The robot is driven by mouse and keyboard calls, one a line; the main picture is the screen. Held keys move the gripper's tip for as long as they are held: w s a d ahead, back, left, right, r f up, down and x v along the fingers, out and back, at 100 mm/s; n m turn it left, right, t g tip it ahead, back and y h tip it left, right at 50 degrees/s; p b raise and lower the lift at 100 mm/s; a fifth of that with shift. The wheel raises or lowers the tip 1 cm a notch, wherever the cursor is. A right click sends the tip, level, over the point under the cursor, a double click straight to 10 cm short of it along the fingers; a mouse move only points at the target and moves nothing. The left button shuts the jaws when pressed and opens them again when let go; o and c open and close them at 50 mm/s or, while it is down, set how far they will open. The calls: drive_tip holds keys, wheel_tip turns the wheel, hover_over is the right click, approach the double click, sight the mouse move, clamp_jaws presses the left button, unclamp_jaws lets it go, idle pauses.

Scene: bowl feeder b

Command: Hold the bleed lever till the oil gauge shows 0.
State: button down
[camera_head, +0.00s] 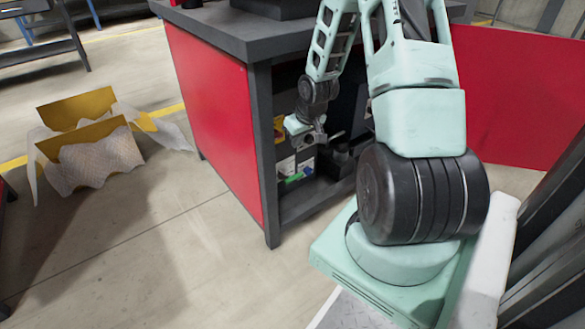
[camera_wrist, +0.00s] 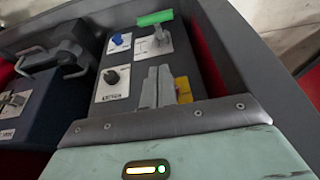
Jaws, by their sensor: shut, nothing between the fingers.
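A panel in the wrist view carries a lever with a green handle (camera_wrist: 155,18) on a pale plate at its far end. A blue knob (camera_wrist: 117,39) and a black knob (camera_wrist: 111,77) sit along the panel's left side. Another small grey lever (camera_wrist: 14,101) shows at the left edge. The labels are too small to read, so I cannot tell which is the bleed lever. No oil gauge can be made out. My gripper (camera_wrist: 158,72) is shut and empty over the panel, short of the green handle; in the head view it shows at the bench opening (camera_head: 316,137).
A dark blue box with a black handle (camera_wrist: 50,58) stands left of the panel. A yellow patch (camera_wrist: 184,90) lies right of my fingers. The grey bench (camera_head: 230,28) has red sides. A torn carton (camera_head: 90,140) lies on open floor at left.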

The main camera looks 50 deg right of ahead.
drive_tip(key=b, duration=0.5)
hover_over(294, 176)
drive_tip(key=w, duration=0.1)
drive_tip(key=f, duration=0.9)
drive_tip(key=shift+w+f, duration=0.2)
drive_tip(key=shift+s+f+b, duration=0.15)
drive_tip(key=shift+f+b, duration=0.35)
drive_tip(key=shift+f, duration=0.1)
drive_tip(key=shift+s+f+b, duration=0.15)
drive_tip(key=shift+f+b, duration=0.3)
drive_tip(key=shift+f, duration=0.15)
drive_tip(key=shift+s+a+f+b, duration=0.1)
drive_tip(key=shift+s+f+b, duration=0.3)
drive_tip(key=shift+f, duration=0.2)
